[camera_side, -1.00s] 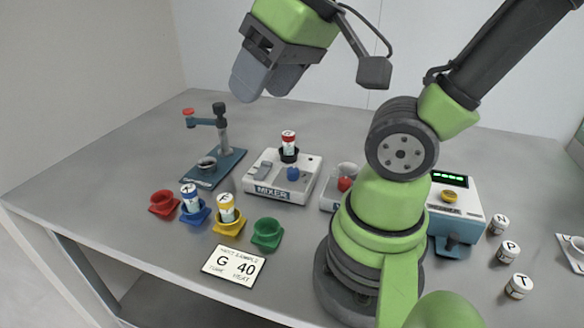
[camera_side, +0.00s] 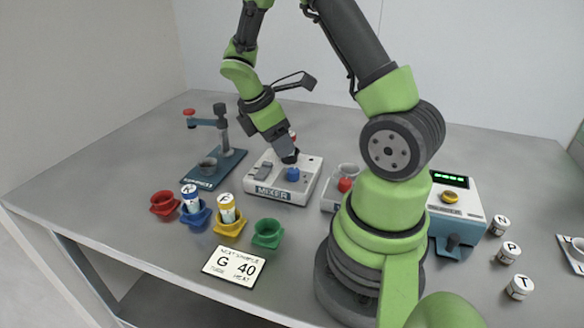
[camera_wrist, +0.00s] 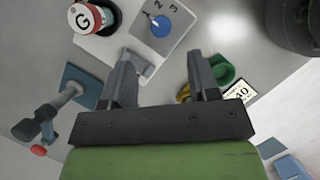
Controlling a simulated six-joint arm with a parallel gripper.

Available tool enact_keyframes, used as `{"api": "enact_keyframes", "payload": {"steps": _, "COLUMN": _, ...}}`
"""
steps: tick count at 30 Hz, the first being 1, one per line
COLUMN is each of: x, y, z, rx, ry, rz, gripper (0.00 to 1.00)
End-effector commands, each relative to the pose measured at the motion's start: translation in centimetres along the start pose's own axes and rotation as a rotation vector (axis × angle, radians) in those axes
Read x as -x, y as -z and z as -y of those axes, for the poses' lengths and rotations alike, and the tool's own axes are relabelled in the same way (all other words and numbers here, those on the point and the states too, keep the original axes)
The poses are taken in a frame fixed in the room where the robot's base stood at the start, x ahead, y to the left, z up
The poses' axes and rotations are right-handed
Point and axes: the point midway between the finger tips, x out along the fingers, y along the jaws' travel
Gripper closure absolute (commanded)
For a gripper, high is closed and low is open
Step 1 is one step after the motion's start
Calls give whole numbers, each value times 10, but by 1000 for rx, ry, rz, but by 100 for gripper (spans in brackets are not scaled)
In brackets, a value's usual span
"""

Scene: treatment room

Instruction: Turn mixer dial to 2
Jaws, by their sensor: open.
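The white mixer (camera_side: 268,191) stands at the middle of the table. Its blue dial (camera_side: 293,174) is on the top; in the wrist view the dial (camera_wrist: 161,27) shows a pale pointer line toward the upper left, with printed 2 and 3 beside it. I cannot tell exactly which number the line meets. My gripper (camera_side: 290,157) is just above and behind the dial in the side view. In the wrist view my gripper (camera_wrist: 163,70) has its two fingers apart with nothing between them, and the dial lies beyond the fingertips.
A red-and-white vial marked G (camera_wrist: 86,19) stands at the mixer, mostly hidden in the side view. Red (camera_side: 164,203), blue (camera_side: 195,215), yellow (camera_side: 228,228) and green (camera_side: 267,234) cups stand in front, near the sample card (camera_side: 234,267). A teal press (camera_side: 213,170) stands left.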

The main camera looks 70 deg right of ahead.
Motion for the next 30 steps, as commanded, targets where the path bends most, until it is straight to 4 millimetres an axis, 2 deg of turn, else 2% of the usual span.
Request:
{"api": "enact_keyframes", "payload": {"steps": 6, "x": -41, "y": 0, "z": 2, "rx": -1, "ry": 10, "rz": -1, "gripper": 45}}
{"api": "enact_keyframes", "payload": {"steps": 12, "x": -73, "y": 0, "z": 2, "rx": -3, "ry": 6, "rz": -2, "gripper": 45}}
{"api": "enact_keyframes", "payload": {"steps": 18, "x": -86, "y": 0, "z": 1, "rx": -4, "ry": 3, "rz": -4, "gripper": 45}}
{"api": "enact_keyframes", "payload": {"steps": 26, "x": -87, "y": 1, "z": 1, "rx": -6, "ry": 1, "rz": -4, "gripper": 45}}
{"api": "enact_keyframes", "payload": {"steps": 30, "x": -87, "y": 1, "z": 1, "rx": -5, "ry": 1, "rz": -4, "gripper": 77}}
